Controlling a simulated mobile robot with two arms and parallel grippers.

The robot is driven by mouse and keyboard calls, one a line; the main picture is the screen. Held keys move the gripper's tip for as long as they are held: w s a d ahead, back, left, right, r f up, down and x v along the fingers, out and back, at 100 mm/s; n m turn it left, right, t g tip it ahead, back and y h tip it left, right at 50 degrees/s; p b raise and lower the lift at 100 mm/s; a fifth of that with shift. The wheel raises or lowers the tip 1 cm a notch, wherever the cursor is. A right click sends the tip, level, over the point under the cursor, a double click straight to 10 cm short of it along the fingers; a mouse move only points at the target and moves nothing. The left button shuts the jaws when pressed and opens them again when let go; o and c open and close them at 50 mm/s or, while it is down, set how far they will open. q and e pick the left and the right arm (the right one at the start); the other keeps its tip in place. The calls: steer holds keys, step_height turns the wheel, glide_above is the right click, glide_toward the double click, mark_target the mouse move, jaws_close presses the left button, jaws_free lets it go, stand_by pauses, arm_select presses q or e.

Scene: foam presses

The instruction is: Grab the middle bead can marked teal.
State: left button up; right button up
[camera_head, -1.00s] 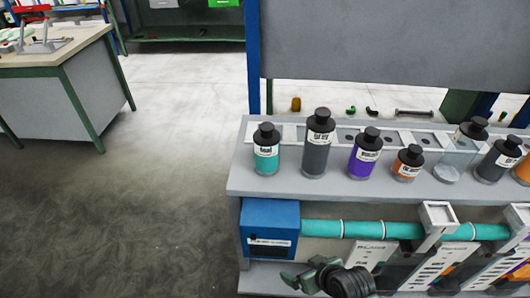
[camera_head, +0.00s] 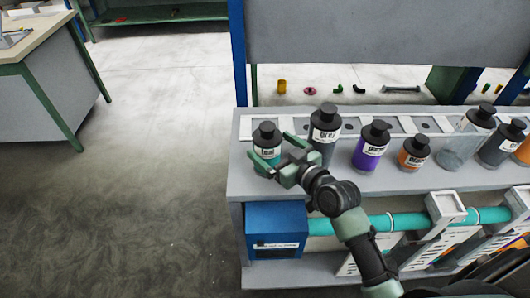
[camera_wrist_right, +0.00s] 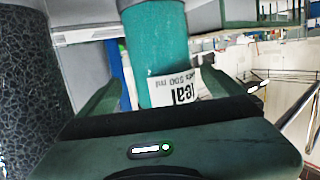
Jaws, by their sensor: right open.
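The teal can (camera_head: 266,135) stands upright at the left end of the grey shelf, with a black cap and a white label. My right gripper (camera_head: 268,152) is open at the can's front, one finger on each side of it, and hides part of its lower body. In the right wrist view the teal can (camera_wrist_right: 158,45) stands between the two open fingers, its "teal" label (camera_wrist_right: 174,88) close to the palm. Whether the fingers touch it I cannot tell. My left gripper is not in view.
A dark grey can (camera_head: 325,138) stands close to the right of my gripper. Further right are a purple can (camera_head: 371,147), a small orange can (camera_head: 413,154) and more cans. A blue box (camera_head: 276,224) and a teal pipe (camera_head: 385,222) lie below the shelf.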

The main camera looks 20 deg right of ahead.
steer(key=shift+w+a+r+p, duration=0.1)
steer(key=shift+w+a+p, duration=0.2)
steer(key=shift+w, duration=0.2)
steer(key=shift+w+a+p, duration=0.2)
steer(key=shift+w+p, duration=0.05)
steer(key=shift+w, duration=0.2)
steer(key=x, duration=0.2)
steer(key=shift+w+a+f, duration=0.1)
steer(key=shift+w+f, duration=0.1)
steer(key=shift+w+a+f, duration=0.1)
steer(key=shift+w+f, duration=0.05)
steer(key=shift+w, duration=0.1)
steer(key=c, duration=1.9)
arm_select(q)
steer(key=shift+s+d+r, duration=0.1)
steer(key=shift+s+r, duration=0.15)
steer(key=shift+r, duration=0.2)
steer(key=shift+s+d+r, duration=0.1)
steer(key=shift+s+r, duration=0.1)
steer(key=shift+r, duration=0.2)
arm_select(e)
steer(key=shift+o, duration=0.2)
